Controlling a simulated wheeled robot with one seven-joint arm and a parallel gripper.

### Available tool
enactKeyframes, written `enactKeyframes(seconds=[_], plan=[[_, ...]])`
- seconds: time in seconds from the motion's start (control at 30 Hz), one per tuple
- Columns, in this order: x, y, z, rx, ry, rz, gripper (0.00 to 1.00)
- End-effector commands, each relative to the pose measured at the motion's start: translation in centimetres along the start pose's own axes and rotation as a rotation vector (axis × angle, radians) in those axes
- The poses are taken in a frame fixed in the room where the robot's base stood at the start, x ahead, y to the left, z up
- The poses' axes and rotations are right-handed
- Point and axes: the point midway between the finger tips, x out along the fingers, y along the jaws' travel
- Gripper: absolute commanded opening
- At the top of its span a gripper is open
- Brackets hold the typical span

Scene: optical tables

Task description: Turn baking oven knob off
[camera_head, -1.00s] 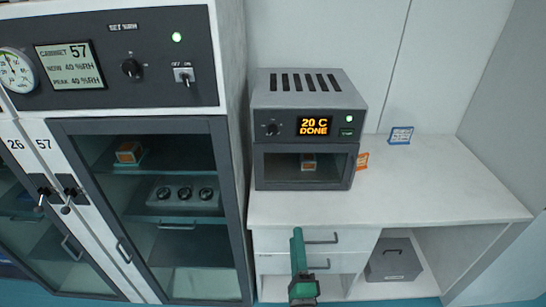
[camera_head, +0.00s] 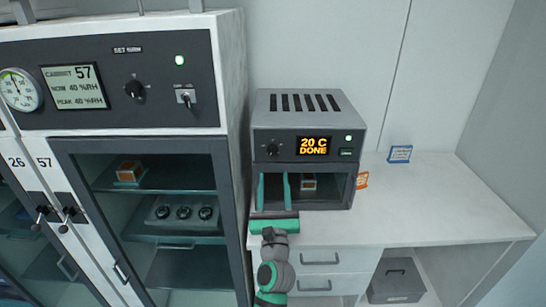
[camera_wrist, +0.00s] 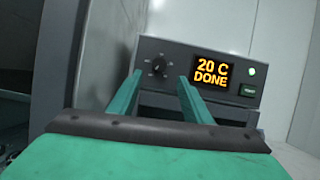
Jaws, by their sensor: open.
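The baking oven (camera_head: 308,140) is a grey box on the white bench, with a display reading "20 C DONE" and a lit green light. Its black knob (camera_head: 272,150) is at the left of the front panel. The knob also shows in the wrist view (camera_wrist: 158,66), between my fingertips in the picture. My gripper (camera_head: 273,180) is open and empty, its green fingers pointing up in front of the oven's lower door, just below the knob. In the wrist view my gripper (camera_wrist: 160,80) shows both fingers apart. I see no contact with the knob. A small orange-and-white block (camera_head: 308,183) is behind the oven door.
A tall cabinet (camera_head: 225,90) labelled 57 stands close on the left, with its own knob (camera_head: 135,89) and switch (camera_head: 186,97). The bench top (camera_head: 440,195) is clear at right, apart from small blue (camera_head: 400,154) and orange (camera_head: 362,180) tags.

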Motion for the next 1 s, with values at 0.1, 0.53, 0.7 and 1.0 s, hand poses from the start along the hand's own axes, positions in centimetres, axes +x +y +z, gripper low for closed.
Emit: enactKeyframes(seconds=[0.1, 0.53, 0.7, 1.0], plan=[[1.8, -0.1, 0.1, 0.000, -0.002, -0.002, 0.45], [8.1, -0.1, 0.1, -0.002, -0.001, -0.001, 0.45], [9.2, 0.0, 0.1, -0.004, -0.001, 0.001, 0.45], [9.3, 0.0, 0.1, -0.005, -0.001, 0.001, 0.45]])
